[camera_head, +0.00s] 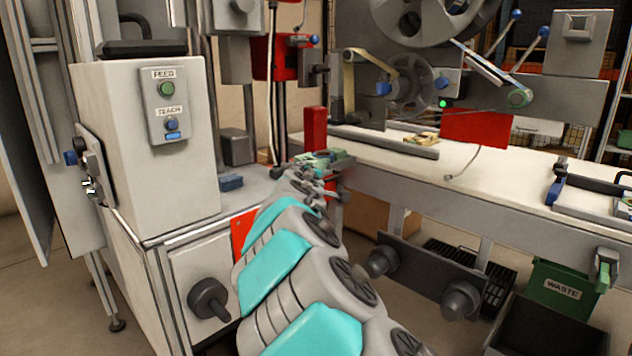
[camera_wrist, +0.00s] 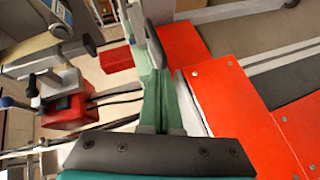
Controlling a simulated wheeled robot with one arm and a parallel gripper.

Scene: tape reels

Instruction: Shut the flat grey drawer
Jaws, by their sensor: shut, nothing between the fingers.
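A flat dark grey front with two round knobs (camera_head: 415,268) sits under the long white bench in the head view. It looks like the grey drawer, but I cannot tell how far out it stands. My gripper (camera_head: 322,160) is at the far end of my arm, by the bench's left end, above and left of that front and apart from it. In the wrist view my gripper's green fingers (camera_wrist: 152,60) are together and empty. I cannot make out the drawer in the wrist view.
A light cabinet (camera_head: 150,150) with a knobbed front (camera_head: 207,298) stands left of my arm. A green waste bin (camera_head: 562,290) is at the lower right. Red plates (camera_wrist: 235,95) lie close right of my fingers in the wrist view. A red post (camera_head: 315,130) stands just behind my gripper.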

